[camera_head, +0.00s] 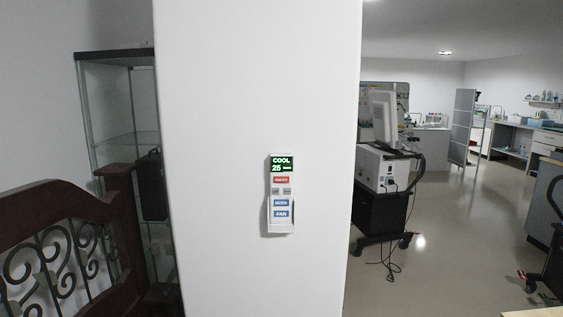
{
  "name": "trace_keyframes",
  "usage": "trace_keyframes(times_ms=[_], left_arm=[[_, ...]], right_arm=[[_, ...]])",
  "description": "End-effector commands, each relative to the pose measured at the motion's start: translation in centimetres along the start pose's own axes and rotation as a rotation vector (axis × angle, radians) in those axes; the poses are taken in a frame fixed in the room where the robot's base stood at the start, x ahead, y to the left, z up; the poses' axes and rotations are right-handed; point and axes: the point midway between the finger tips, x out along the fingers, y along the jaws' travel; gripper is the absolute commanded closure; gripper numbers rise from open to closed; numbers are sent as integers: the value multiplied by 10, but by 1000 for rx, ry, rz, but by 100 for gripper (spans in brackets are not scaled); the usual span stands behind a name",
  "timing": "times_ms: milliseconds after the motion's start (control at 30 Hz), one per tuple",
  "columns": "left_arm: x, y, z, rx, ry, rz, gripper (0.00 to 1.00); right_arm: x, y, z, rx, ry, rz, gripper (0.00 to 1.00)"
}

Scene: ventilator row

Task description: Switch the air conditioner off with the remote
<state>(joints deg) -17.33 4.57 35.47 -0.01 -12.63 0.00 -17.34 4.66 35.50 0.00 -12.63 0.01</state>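The white remote (281,194) sits upright against the face of a white pillar, in what looks like a small wall holder at its lower end. Its green-lit display (282,164) reads COOL and 25. Below the display is a red button (281,180), then two small grey buttons, then blue buttons marked MODE (281,203) and FAN (281,214). The air conditioner is not in view. Neither of my grippers shows in the head view.
The white pillar (230,90) fills the middle. A dark wooden frame with scrolled ironwork (50,250) stands at left, before a glass cabinet (110,110). A wheeled ventilator cart (383,185) stands right of the pillar. Open floor (460,220) extends at right.

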Motion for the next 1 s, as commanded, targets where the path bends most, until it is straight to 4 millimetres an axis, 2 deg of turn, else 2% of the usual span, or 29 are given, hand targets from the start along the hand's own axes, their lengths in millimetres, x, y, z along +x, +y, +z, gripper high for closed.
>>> trace_keyframes(times_ms=[33,233,267,1000], left_arm=[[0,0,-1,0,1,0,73],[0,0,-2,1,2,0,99],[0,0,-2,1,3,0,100],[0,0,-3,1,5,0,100]], right_arm=[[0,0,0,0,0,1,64],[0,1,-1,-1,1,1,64],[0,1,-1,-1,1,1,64],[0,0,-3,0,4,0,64]])
